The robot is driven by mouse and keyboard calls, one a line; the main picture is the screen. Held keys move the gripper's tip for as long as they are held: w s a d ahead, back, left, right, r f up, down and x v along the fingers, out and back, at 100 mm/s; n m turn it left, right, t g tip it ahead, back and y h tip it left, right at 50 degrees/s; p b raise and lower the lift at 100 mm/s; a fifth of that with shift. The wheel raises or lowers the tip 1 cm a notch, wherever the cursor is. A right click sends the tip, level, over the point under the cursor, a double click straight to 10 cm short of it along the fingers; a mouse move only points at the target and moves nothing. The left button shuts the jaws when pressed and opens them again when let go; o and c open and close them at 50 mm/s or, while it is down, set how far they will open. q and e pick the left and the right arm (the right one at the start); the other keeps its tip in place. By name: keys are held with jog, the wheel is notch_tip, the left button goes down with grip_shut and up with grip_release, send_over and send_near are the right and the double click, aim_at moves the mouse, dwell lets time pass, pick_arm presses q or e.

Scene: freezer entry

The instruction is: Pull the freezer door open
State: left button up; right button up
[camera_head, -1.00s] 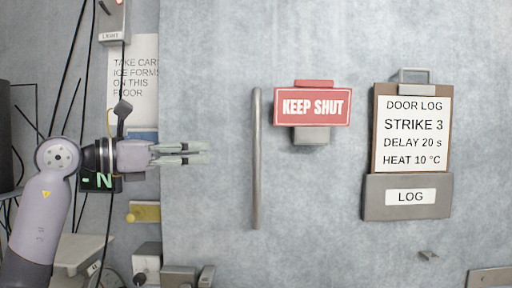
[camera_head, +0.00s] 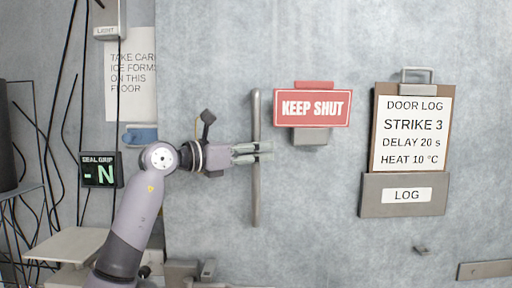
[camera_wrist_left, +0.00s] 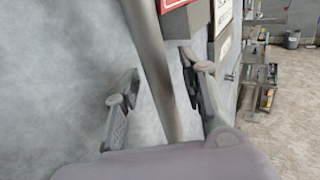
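The freezer door (camera_head: 330,210) is a large frosted grey panel and looks closed. Its handle (camera_head: 256,200) is a vertical grey metal bar at the left part of the door. My left gripper (camera_head: 260,152) has its fingers reaching to the handle at about mid-height. In the left wrist view, the handle (camera_wrist_left: 152,60) runs between the two spread fingers of the gripper (camera_wrist_left: 160,100), with a gap visible on either side. It does not look gripped. My right gripper is out of view.
A red KEEP SHUT sign (camera_head: 312,106) and a door log clipboard (camera_head: 408,128) hang on the door right of the handle. A SEAL GRIP display (camera_head: 101,170) reads "- N". Black cables hang at the left. Metal fittings (camera_head: 185,272) sit low near the door's left edge.

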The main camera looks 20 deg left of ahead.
pick_arm(q)
grip_shut()
dwell(0.4)
dwell(0.4)
